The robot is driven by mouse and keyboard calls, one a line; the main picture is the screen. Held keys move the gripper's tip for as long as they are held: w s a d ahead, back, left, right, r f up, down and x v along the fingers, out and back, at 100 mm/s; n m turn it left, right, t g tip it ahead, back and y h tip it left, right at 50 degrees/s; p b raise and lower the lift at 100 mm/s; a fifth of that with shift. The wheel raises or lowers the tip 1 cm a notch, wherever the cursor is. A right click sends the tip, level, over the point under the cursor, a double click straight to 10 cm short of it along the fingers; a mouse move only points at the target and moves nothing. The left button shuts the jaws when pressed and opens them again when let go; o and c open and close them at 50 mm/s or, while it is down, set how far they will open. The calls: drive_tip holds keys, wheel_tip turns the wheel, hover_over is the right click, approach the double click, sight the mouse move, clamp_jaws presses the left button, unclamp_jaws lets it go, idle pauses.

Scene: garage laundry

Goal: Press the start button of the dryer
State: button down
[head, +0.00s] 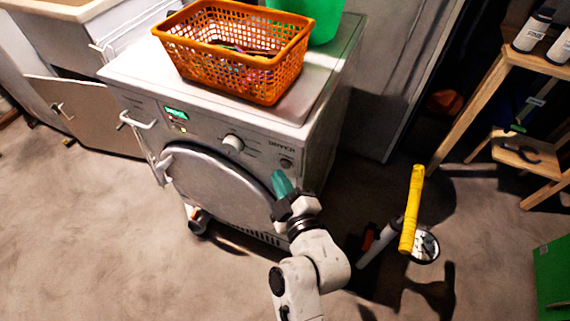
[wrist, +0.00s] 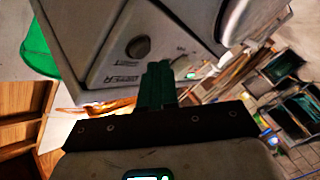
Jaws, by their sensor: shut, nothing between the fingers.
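The white dryer (head: 215,118) stands at the centre of the head view, its front facing me. A small round button (head: 286,163) sits at the right end of its control panel, under the DRYER label. In the wrist view, the same panel appears turned over, with the dark round button (wrist: 138,47) near the label. My gripper (head: 282,182) is shut and empty, its green fingertips just below the button in the head view. The fingertips (wrist: 158,75) also show beside the button in the wrist view. I cannot tell how far they are from the panel.
A knob (head: 233,143), a lit green display (head: 176,112) and the round door (head: 215,180) are on the dryer front. An orange basket (head: 238,60) stands on top. A yellow-handled tool (head: 411,210) stands to the right. Floor at left is clear.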

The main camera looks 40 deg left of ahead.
drive_tip(key=s, duration=0.2)
drive_tip(key=s+d+p, duration=0.1)
drive_tip(key=s, duration=0.1)
drive_tip(key=shift+s+d, duration=0.1)
drive_tip(key=shift+s, duration=0.3)
idle(0.9)
drive_tip(key=d+f+m+g+h+p, duration=0.25)
drive_tip(key=d+m+h+p, duration=0.6)
drive_tip(key=d, duration=1.95)
drive_tip(key=s+d+r+m+g+h+p, duration=0.1)
drive_tip(key=s+d+m+g+h, duration=0.1)
drive_tip(key=s+d+m, duration=0.4)
drive_tip(key=s+d+r+m+g+h+p, duration=0.1)
drive_tip(key=s+d+m, duration=0.6)
drive_tip(key=d, duration=0.8)
drive_tip(key=s+r+g+h, duration=0.1)
drive_tip(key=s+g+h, duration=0.1)
drive_tip(key=h, duration=0.1)
drive_tip(key=shift+s+d, duration=0.3)
drive_tip(key=shift+s, duration=0.05)
drive_tip(key=shift+m+h, duration=0.25)
